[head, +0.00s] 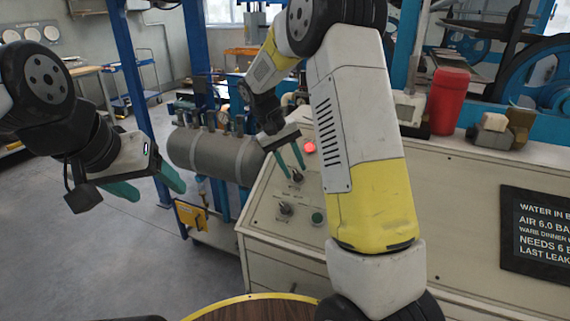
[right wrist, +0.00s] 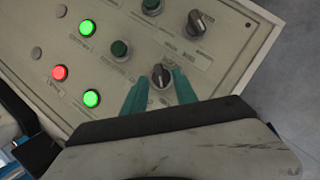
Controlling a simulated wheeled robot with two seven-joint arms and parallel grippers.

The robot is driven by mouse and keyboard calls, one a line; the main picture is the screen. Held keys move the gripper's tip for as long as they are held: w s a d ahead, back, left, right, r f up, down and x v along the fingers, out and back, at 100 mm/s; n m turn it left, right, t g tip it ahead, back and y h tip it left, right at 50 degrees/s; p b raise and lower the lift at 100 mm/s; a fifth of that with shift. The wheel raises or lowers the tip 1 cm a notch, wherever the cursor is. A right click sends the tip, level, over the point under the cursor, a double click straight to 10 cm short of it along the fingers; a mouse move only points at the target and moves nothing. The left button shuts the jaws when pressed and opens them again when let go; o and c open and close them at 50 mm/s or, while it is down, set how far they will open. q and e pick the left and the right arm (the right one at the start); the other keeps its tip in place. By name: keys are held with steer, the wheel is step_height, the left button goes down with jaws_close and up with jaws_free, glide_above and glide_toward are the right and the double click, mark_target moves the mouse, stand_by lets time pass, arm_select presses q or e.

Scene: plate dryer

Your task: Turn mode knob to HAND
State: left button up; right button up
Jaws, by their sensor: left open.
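In the head view, my right gripper (head: 295,172) reaches down to a sloping beige control panel (head: 258,215). Its teal fingers are apart, one on each side of a small dark knob (head: 297,177). In the right wrist view, this knob (right wrist: 160,75) sits between the tips of the right gripper (right wrist: 160,78), with slight gaps. A second, larger dark knob (head: 285,209) also shows in the wrist view (right wrist: 197,22). The labels are too small to read, so I cannot tell which is the mode knob. My left gripper (head: 160,192) is open and empty, off the panel.
The panel carries a lit red button (head: 309,147), which also shows in the wrist view (right wrist: 60,72), and green buttons (right wrist: 91,98). A grey tank (head: 215,155) stands behind the panel. A red container (head: 448,100) stands right. My right arm hides part of the panel.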

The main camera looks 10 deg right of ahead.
steer(key=v, duration=0.6)
steer(key=shift+r, duration=0.2)
steer(key=shift+a, duration=0.1)
steer(key=s+d+r+t+y, duration=0.1)
steer(key=s+r+t+y, duration=0.1)
steer(key=s+r, duration=0.35)
steer(key=s+d+r+t+y, duration=0.1)
steer(key=s+r+y, duration=0.1)
steer(key=s, duration=0.6)
steer(key=s+t+y, duration=0.2)
steer(key=s+t, duration=0.2)
steer(key=s, duration=0.8)
steer(key=shift+a+r+m+y, duration=0.2)
steer(key=shift+a+m+y, duration=0.1)
steer(key=shift+a, duration=0.1)
steer(key=shift+s, duration=0.1)
